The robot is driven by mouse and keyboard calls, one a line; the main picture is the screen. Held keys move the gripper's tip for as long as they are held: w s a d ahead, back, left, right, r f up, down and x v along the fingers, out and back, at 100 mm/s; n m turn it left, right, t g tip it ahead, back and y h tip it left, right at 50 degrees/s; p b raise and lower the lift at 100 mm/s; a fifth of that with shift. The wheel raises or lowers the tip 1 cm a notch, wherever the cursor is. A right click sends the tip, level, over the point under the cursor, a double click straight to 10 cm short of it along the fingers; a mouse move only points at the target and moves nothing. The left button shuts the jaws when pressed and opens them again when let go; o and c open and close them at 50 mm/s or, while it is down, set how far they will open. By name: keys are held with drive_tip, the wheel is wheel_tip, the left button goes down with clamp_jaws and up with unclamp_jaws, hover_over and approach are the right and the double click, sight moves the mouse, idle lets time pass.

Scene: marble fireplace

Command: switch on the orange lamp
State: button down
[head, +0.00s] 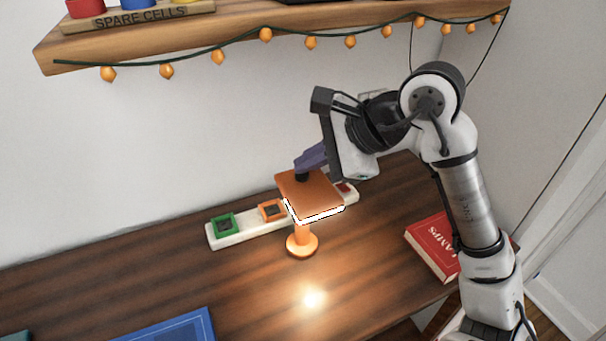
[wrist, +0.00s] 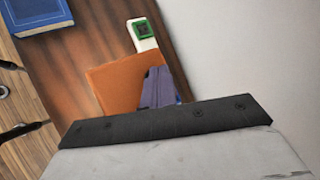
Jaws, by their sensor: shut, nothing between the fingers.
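The orange lamp (head: 312,192) stands on the wooden desk on a round base, with a flat square shade. The underside of its shade glows white and a bright spot lies on the desk in front of it. A small black knob (head: 302,177) sits on top of the shade. My gripper (head: 299,168) is shut and empty, its purple fingertips right at the knob; I cannot tell whether they touch it. In the wrist view my gripper (wrist: 157,74) is over the orange shade (wrist: 112,75) and hides the knob.
A white power strip (head: 241,233) with a green-framed switch and an orange-framed switch lies behind the lamp. A red book (head: 432,246) lies at the right, a blue book (head: 180,330) at the front left. A wooden shelf (head: 240,48) with string lights hangs above.

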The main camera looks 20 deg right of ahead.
idle(0.5)
drive_tip(key=shift+r, duration=0.35)
wheel_tip(320, 180, up, 6)
drive_tip(key=p, duration=0.1)
drive_tip(key=shift+p, duration=0.35)
idle(0.4)
